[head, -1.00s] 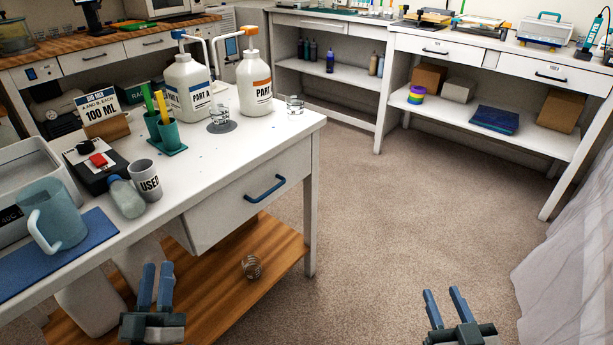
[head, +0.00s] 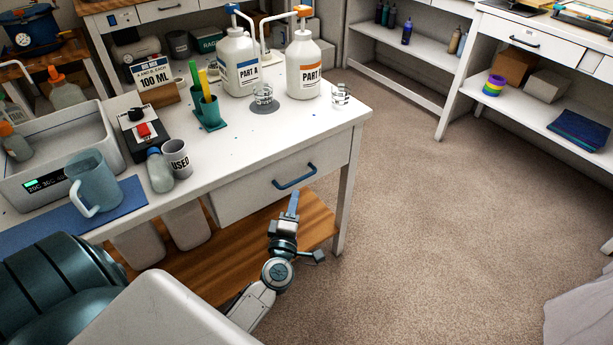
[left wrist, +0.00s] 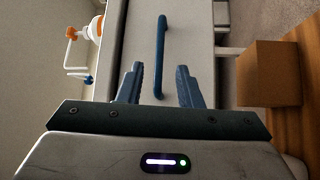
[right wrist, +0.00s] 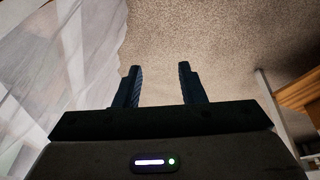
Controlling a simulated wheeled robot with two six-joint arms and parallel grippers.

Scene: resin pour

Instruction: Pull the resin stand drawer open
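The resin stand drawer (head: 245,198) is a white front under the white tabletop, and it looks shut. Its blue bar handle (head: 294,177) is near the drawer's right part. My left gripper (head: 293,203) is just below and in front of the handle in the head view. In the left wrist view the handle (left wrist: 160,55) runs up the picture between the two open fingers of my left gripper (left wrist: 160,85), with its near end at fingertip level. Contact cannot be told. My right gripper (right wrist: 158,85) is open and empty over the carpet, outside the head view.
On the stand are the Part A bottle (head: 241,62), Part B bottle (head: 303,65), clear cups, a green stick holder (head: 208,112), a used cup (head: 177,158) and a blue jug (head: 92,182). A wooden shelf (head: 315,222) lies below. Carpet to the right is free.

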